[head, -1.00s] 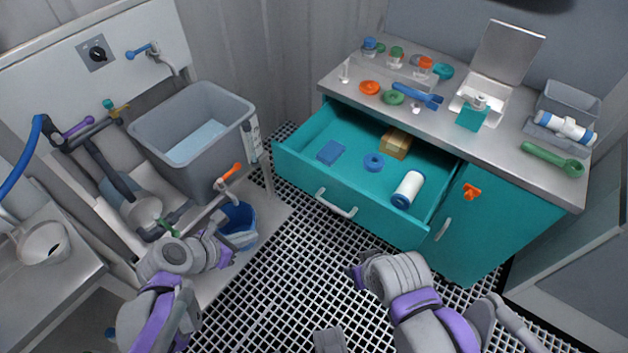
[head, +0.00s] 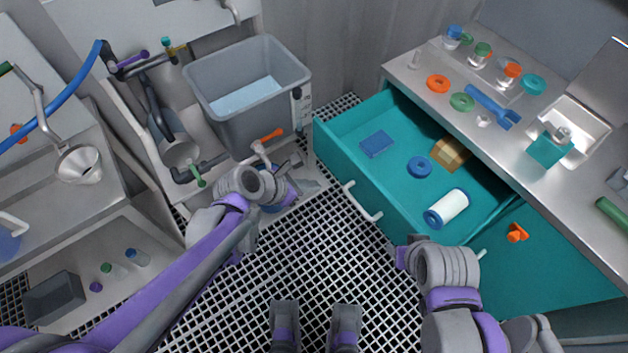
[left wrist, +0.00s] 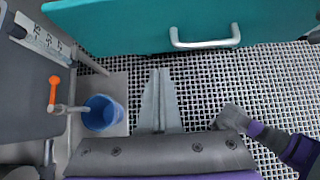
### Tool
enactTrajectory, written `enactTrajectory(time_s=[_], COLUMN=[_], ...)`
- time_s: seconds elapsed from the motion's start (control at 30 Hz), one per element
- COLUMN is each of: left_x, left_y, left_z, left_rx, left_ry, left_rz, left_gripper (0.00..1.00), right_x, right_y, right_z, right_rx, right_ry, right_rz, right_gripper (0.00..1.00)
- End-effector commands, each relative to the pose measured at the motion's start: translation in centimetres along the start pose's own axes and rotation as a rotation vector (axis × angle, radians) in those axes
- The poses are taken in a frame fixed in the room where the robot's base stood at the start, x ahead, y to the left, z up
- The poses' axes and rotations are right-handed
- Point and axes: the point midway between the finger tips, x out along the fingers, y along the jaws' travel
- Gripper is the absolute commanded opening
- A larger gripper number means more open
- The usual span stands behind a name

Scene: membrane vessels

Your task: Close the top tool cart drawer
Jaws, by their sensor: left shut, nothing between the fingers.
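The teal top drawer (head: 400,215) of the tool cart stands pulled out in the head view. A blue sponge-like block (head: 377,144), a blue ring (head: 419,167), a brown box (head: 450,153) and a white roll with blue ends (head: 450,206) lie inside. Its pale bar handle (head: 362,202) is on the front; the handle also shows in the left wrist view (left wrist: 205,40). My left gripper (head: 312,184) is shut and empty, left of the handle and apart from it. Its fingers (left wrist: 160,75) point toward the drawer front in the left wrist view. My right arm is near the drawer's near corner; its gripper does not show.
The cart top (head: 430,92) holds caps, jars and a blue wrench. A grey basin (head: 250,95) stands at the left, above a blue bucket (left wrist: 103,113). Grated floor (head: 320,245) lies clear before the drawer.

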Motion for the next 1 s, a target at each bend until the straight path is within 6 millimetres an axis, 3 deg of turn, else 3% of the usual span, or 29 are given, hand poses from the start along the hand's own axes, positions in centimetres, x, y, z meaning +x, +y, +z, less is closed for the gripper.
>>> enactTrajectory(time_s=[0.2,0.3,0.4,0.63,1.0], left_x=[5.2,7.1,8.1,9.4,9.6], left_y=[0.0,-0.1,-0.1,0.0,0.0], left_z=[-0.1,-0.1,1.3,2.7,2.8], left_rx=[0.002,0.001,0.002,0.000,-0.001], left_ry=[0.000,0.000,-0.001,0.000,0.000], left_rz=[-0.002,-0.002,-0.002,0.000,0.001], left_gripper=[0.00,0.00,0.00,0.00,0.00], right_x=[1.3,1.8,1.6,1.6,1.6], right_y=[0.0,0.0,0.0,0.0,0.0], right_z=[0.6,0.8,0.8,0.8,0.8], right_rx=[0.000,0.000,0.000,0.000,0.000], right_ry=[-0.005,-0.006,-0.006,-0.006,-0.006], right_rz=[0.000,0.000,0.000,0.000,0.000], right_gripper=[0.47,0.47,0.47,0.47,0.47])
